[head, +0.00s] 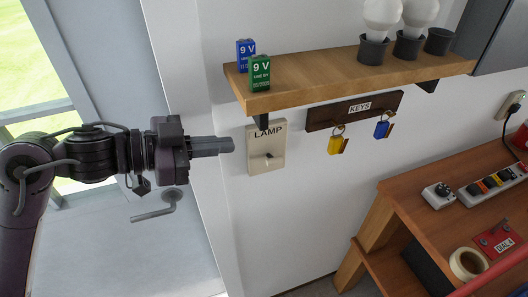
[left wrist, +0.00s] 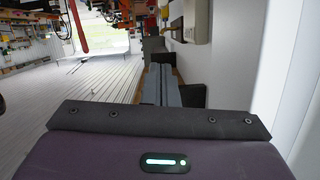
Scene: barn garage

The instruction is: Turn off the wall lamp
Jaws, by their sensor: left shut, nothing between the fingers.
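A cream wall switch plate marked LAMP (head: 265,160) is fixed to the white wall under the wooden shelf. A small dark toggle (head: 268,155) sticks out from its middle. My left gripper (head: 232,145) comes in from the left, its fingers shut and empty. In the head view its tips end just left of the plate's upper left edge, and a gap shows between them. The left wrist view shows the shut fingers (left wrist: 165,85) pointing away along the wall, with the cream plate (left wrist: 196,20) above and to their right. The right gripper is not in view.
The wooden shelf (head: 340,73) above holds two 9 V batteries (head: 260,74) and bulbs in black holders (head: 374,48). A key rack (head: 354,110) with two keys hangs right of the plate. A wooden workbench (head: 430,215) stands lower right. A window lies left.

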